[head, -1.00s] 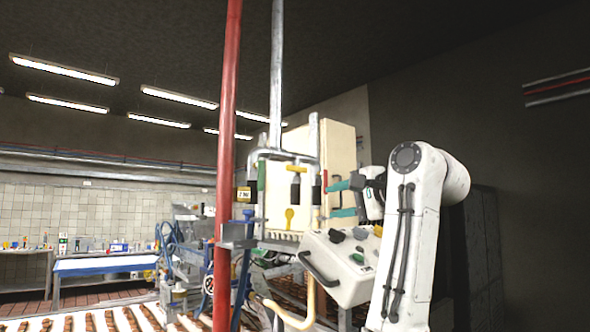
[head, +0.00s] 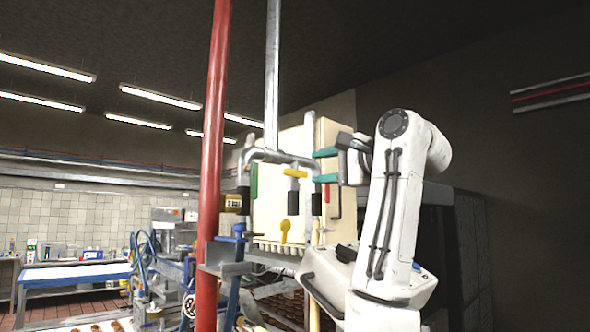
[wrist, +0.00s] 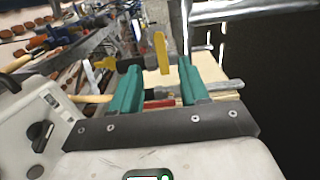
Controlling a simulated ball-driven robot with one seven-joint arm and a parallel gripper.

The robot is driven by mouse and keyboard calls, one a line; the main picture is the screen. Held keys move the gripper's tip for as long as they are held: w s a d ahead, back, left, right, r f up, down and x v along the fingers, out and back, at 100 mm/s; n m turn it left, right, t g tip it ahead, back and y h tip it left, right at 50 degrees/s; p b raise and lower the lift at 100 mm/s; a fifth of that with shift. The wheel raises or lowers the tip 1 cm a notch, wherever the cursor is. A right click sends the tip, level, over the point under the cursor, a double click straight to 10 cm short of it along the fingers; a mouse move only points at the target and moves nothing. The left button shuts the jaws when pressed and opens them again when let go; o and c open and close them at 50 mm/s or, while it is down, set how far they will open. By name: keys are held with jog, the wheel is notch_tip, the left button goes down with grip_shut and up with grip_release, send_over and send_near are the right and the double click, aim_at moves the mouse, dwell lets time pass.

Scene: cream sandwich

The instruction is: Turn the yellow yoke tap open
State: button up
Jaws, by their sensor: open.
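A yellow crossbar handle (head: 296,173) sits on top of a short upright stem with a dark sleeve, in front of a cream cabinet; I take it for the yoke tap. My gripper (head: 316,166) is just right of it, its two teal fingers apart, one above the other in the head view, and pointing left at the handle. In the wrist view the yellow handle (wrist: 161,52) shows between and just beyond the fingertips (wrist: 159,70). The gripper is open and empty. I cannot tell whether the handle is within the fingers.
A yellow paddle lever (head: 285,230) hangs lower. A green handle (head: 254,181) and a red handle (head: 335,205) flank the tap. Grey pipework (head: 270,155) runs close around it. A red column (head: 212,160) stands left. A grey control box (head: 328,275) is below my arm.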

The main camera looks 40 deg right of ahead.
aim_at(291, 173)
jog(key=w+p, duration=0.3)
jog(key=w, duration=0.5)
jog(key=shift+w+a, duration=0.1)
jog(key=shift+w, duration=0.1)
jog(key=shift+c, duration=0.3)
grip_shut()
